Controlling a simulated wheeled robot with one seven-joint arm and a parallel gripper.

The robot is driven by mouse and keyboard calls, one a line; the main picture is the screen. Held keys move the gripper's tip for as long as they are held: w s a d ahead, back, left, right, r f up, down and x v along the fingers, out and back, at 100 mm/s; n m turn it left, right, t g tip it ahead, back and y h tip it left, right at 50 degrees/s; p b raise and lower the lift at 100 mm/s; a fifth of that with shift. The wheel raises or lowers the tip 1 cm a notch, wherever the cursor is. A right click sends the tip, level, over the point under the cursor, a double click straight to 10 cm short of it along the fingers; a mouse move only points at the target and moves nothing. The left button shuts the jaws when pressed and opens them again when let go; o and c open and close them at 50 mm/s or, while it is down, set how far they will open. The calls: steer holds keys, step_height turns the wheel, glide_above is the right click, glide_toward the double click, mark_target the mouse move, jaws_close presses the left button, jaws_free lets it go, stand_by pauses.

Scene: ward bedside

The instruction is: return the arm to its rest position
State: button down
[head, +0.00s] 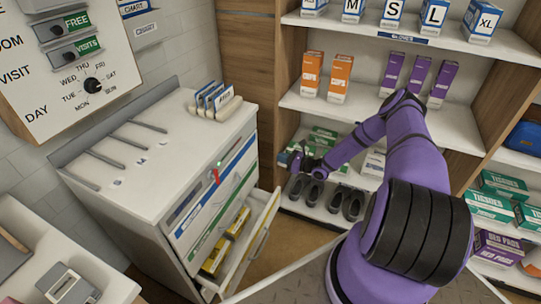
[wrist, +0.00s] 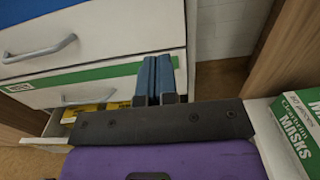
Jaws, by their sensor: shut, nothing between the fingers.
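My purple arm reaches from the right side of the head view toward the white drawer cabinet (head: 150,185). My gripper (head: 299,160) hangs in front of the shelves, to the right of the cabinet and apart from it. In the wrist view the two blue fingers of my gripper (wrist: 154,76) are together with nothing between them. The lower drawer (head: 262,243) of the cabinet stands pulled out, with yellow boxes (head: 238,223) inside. The upper drawers are closed.
Shelves (head: 300,103) behind hold orange boxes (head: 340,79), purple boxes (head: 418,75) and dark shoes (head: 335,198). Green tissue boxes (head: 487,205) stand at the right. A green masks box (wrist: 300,125) is close at the right in the wrist view. Another worktop (head: 100,262) is at lower left.

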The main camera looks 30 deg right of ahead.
steer(key=shift+v, duration=1.3)
steer(key=a+r+n+g+y, duration=0.1)
steer(key=a+r+n+g, duration=0.4)
steer(key=r, duration=0.6)
steer(key=a+r+n+g+y, duration=0.2)
steer(key=r+n+g, duration=0.4)
steer(key=r, duration=0.4)
steer(key=s+a+r+n+g+h, duration=0.25)
steer(key=s+a+r+n, duration=0.2)
steer(key=r, duration=0.55)
steer(key=s+a+r+n+g+h, duration=0.1)
steer(key=s+a+r+n+h, duration=0.3)
steer(key=r, duration=0.7)
steer(key=s+a+r+n+t+h, duration=0.1)
steer(key=s+a+r+n+h, duration=0.15)
steer(key=s+r, duration=0.4)
steer(key=s+a+r+n+t+h, duration=0.1)
steer(key=s+r+n, duration=0.2)
steer(key=s+r, duration=0.4)
steer(key=s+r+n+t+h, duration=0.1)
steer(key=s+r+n, duration=0.1)
steer(key=s, duration=0.6)
steer(key=s+r+n+t+h, duration=0.1)
steer(key=s+r+t+h, duration=0.1)
steer(key=s, duration=0.7)
steer(key=shift+d+n+h, duration=0.3)
steer(key=shift+d+n, duration=0.1)
